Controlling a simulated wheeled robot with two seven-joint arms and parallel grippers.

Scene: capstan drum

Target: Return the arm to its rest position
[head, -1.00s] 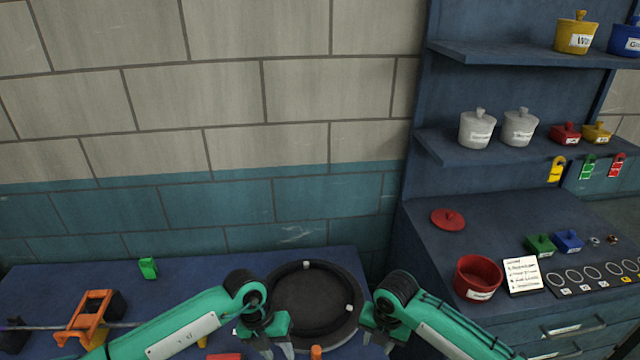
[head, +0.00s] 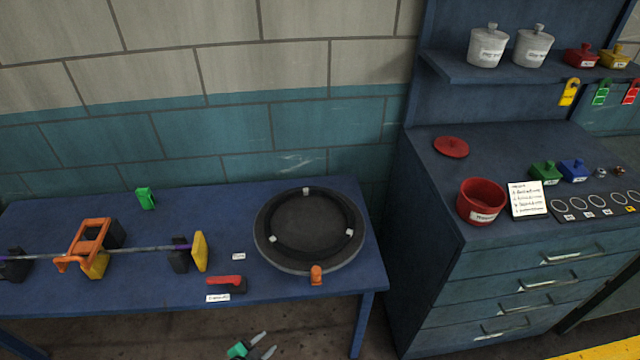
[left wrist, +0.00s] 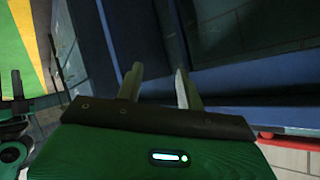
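My left gripper (head: 264,345) shows at the bottom edge of the head view, in front of and below the blue table. Its two grey fingertips stand apart with nothing between them. The left wrist view also shows this gripper (left wrist: 158,88) with its fingers apart and empty. The rest of my left arm is out of the head view.
The blue table (head: 140,285) carries a round black drum (head: 310,215), an orange peg (head: 316,275), a red-and-black tool (head: 226,284), an orange frame (head: 88,238) on a rod and a green block (head: 146,198). A blue cabinet (head: 500,270) stands right, with a red pot (head: 481,200) on top.

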